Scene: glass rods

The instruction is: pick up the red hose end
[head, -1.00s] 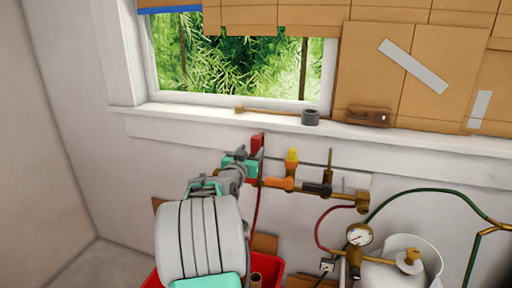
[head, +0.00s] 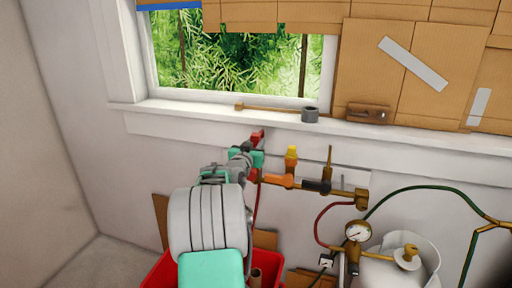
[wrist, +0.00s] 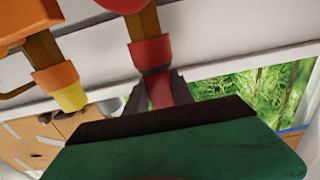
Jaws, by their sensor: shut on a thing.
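The red hose end (wrist: 150,52) shows in the wrist view as a red collar on a brass-coloured stem, with a red part running down between my fingers. My gripper (wrist: 158,92) is shut on it, one grey finger on each side. In the head view my gripper (head: 254,158) is at the left end of the brass pipe, below the window sill. Red parts of the hose end (head: 257,136) show just above it, and the red hose (head: 256,205) hangs below. My fingers and wrist hide part of the grip there.
Right of my gripper, the brass pipe (head: 345,193) carries an orange fitting (head: 278,181), a yellow-topped one (head: 291,158) and a black one (head: 317,187). A gauge (head: 358,232) and white tank (head: 400,275) stand lower right. A red bin (head: 160,270) is below my arm. The left wall area is clear.

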